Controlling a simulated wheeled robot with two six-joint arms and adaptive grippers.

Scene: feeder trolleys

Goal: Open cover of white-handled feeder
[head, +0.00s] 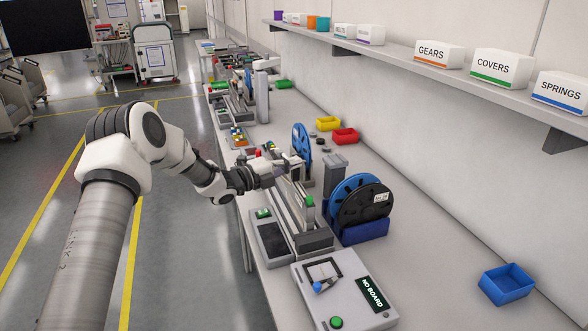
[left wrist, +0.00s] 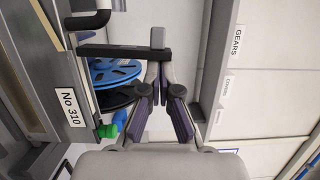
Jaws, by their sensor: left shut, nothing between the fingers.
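A grey feeder (head: 291,215) stands on the bench, with a green knob at its near end. In the left wrist view a grey feeder side (left wrist: 42,75) carries a "No 310" label. A dark bar (left wrist: 125,51) with a grey block (left wrist: 157,38) at its end reaches across just beyond the fingertips. My left gripper (head: 299,161) is over the far end of the feeder. It also shows in the left wrist view (left wrist: 159,66), shut and empty; I cannot tell whether it touches the bar. I cannot make out a white handle; the arm hides part of the feeder. My right gripper is not in view.
Blue and black reels (head: 361,205) stand right of the feeder, and another blue reel (head: 301,142) is behind. A "NO BOARD" panel (head: 345,290) is in front. Yellow (head: 328,123), red (head: 345,136) and blue (head: 506,285) bins lie along the wall under a shelf (head: 400,58).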

